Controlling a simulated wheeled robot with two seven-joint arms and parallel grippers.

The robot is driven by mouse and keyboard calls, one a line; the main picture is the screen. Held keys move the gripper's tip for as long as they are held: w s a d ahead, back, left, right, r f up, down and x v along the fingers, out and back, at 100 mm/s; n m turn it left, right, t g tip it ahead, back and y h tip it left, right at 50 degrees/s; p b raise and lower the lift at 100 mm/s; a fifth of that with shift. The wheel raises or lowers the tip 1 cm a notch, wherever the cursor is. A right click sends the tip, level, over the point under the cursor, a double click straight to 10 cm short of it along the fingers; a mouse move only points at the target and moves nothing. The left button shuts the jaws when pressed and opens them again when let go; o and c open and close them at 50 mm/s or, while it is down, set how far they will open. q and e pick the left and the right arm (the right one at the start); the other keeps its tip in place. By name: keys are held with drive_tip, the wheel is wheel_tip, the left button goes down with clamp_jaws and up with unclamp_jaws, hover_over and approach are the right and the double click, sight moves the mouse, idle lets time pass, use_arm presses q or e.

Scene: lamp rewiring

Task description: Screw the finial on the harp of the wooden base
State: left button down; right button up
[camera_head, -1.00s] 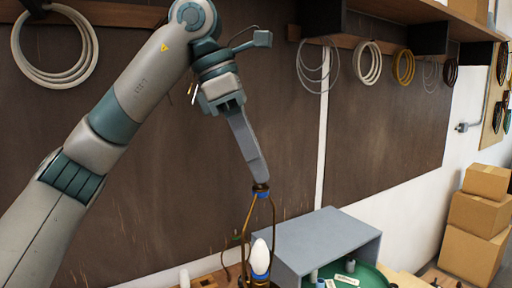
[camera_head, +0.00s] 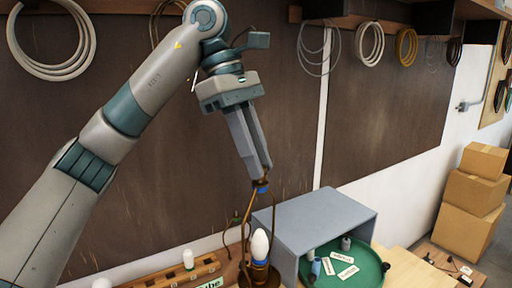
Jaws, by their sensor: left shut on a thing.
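The lamp stands at the bottom middle, with its brown base (camera_head: 262,279) partly cut off by the lower picture edge. A white bulb (camera_head: 260,244) stands upright in it. The fingers hide most of the finial. It appears to meet the harp top, but the threads cannot be seen. My right gripper is out of view.
A grey open box (camera_head: 330,215) stands right of the lamp, with a green round tray (camera_head: 355,276) holding small parts and labels. A wooden rack (camera_head: 178,274) is at left. Cable coils hang on the wall behind. Cardboard boxes (camera_head: 470,205) are stacked at far right.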

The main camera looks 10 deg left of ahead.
use_arm(q)
drive_tip(key=shift+r+m+g+p, duration=0.4)
drive_tip(key=shift+m+p, duration=0.5)
drive_tip(key=shift+p, duration=0.2)
drive_tip(key=shift+w+f+m+g+y, duration=0.15)
drive_tip(key=shift+f+m+g+y, duration=0.2)
drive_tip(key=shift+m, duration=0.55)
drive_tip(key=shift+d+m+g+y, duration=0.15)
drive_tip(key=shift+m+g+y, duration=0.15)
drive_tip(key=shift+m, duration=1)
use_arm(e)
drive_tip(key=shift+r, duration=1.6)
use_arm(q)
drive_tip(key=shift+m+g, duration=0.25)
drive_tip(key=shift+m, duration=0.45)
drive_tip(key=m+y, duration=0.1)
drive_tip(key=m, duration=0.2)
drive_tip(key=m+y, duration=0.1)
drive_tip(key=m, duration=0.1)
drive_tip(key=shift+w+d+m+g+y, duration=0.1)
drive_tip(key=shift+d+m+g+y, duration=0.1)
drive_tip(key=shift+m+g+y, duration=0.15)
drive_tip(key=shift+f+m, duration=0.1)
drive_tip(key=shift+m, duration=0.35)
